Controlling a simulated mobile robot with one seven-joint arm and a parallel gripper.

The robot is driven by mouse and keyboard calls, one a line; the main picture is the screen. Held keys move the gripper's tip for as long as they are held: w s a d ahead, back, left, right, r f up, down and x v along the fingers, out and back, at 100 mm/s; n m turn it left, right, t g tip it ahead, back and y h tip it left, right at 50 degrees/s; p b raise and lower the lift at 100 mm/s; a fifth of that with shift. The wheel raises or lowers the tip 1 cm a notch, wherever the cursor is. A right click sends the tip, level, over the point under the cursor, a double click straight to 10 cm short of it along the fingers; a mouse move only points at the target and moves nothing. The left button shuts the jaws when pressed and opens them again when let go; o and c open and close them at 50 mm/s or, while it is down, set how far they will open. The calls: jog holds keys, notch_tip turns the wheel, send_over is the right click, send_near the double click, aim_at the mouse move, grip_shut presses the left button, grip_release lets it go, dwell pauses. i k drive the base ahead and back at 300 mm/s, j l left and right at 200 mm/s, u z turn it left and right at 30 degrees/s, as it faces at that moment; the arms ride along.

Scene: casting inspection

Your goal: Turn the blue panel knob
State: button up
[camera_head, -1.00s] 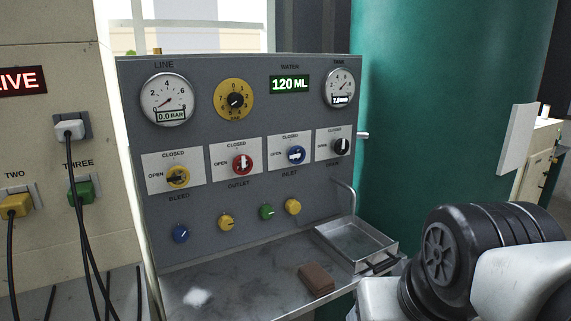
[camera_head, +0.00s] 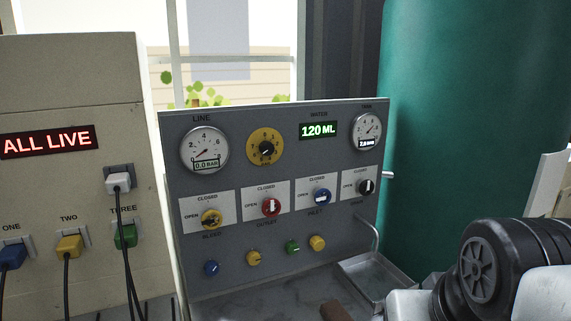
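A small blue knob (camera_head: 212,268) sits at the lower left of the grey panel (camera_head: 260,225). It leads a row with two yellow knobs (camera_head: 253,258) (camera_head: 317,243) and a green knob (camera_head: 293,247). A larger blue valve handle (camera_head: 321,196) sits above, on the white plate over the INLET label. Both blue parts are unobstructed. My gripper is out of view; only a dark and white part of my arm shows at the lower right, well to the right of the small blue knob.
Above are yellow, red and black valve handles (camera_head: 211,219) (camera_head: 271,207) (camera_head: 367,187), gauges (camera_head: 205,149) and a green display reading 120 ML (camera_head: 319,130). A metal basin (camera_head: 375,274) juts out below. Plugs with hanging cables (camera_head: 118,183) stand at left. A teal cylinder (camera_head: 470,110) is at right.

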aim_at(212, 269)
jog(key=i+j+z, duration=0.1)
jog(key=j, duration=1.75)
jog(key=i+z, duration=0.05)
